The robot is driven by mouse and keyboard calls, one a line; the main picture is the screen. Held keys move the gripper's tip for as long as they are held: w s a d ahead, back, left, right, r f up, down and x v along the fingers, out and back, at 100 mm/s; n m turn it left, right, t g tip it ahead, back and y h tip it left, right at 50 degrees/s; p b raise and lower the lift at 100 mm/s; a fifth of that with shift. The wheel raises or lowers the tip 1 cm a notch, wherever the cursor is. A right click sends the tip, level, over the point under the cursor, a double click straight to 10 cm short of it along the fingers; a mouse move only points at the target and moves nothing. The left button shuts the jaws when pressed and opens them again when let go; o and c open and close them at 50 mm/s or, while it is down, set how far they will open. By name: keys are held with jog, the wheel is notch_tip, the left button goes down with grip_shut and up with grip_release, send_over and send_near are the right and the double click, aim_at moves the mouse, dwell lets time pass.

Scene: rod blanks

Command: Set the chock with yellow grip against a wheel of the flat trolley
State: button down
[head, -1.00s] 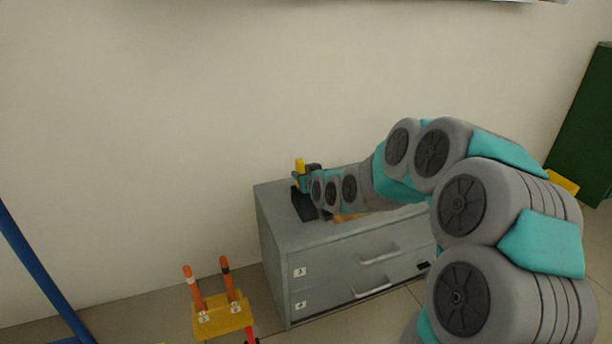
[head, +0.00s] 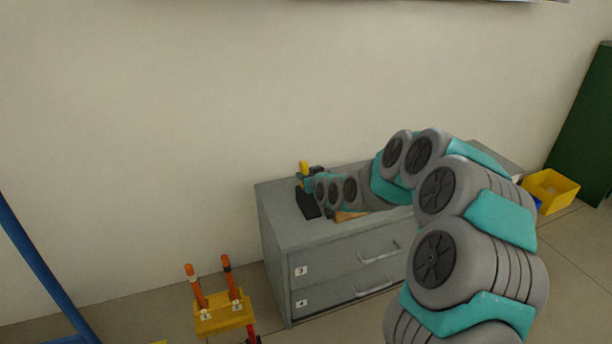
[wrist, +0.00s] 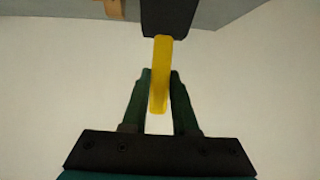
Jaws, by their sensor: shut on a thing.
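The chock is a black block (head: 308,204) with an upright yellow grip (head: 304,168), at the left end of the grey cabinet's top in the head view. I cannot tell whether it touches the cabinet top or hangs just above it. My gripper (head: 313,180) is partly hidden by my arm there. In the wrist view, my gripper (wrist: 161,74) is shut on the yellow grip (wrist: 160,90), and the black block (wrist: 168,17) lies beyond the fingertips. I see no flat trolley wheel that I can make out.
The grey cabinet (head: 282,240) has two drawers and stands by the wall. A wooden piece (head: 348,216) lies on its top. A yellow stand (head: 222,317) with orange-handled rods is at front left, a blue post (head: 35,258) further left. A yellow bin (head: 552,190) is right.

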jog(key=shift+f, duration=0.15)
jog(key=c, duration=0.7)
grip_release()
jog(key=shift+s+r, duration=0.15)
jog(key=shift+r, duration=0.1)
jog(key=v, duration=1.1)
jog(key=shift+s+d+r+b, duration=0.1)
jog(key=shift+s+r+b, duration=0.05)
jog(key=shift+s+b, duration=0.25)
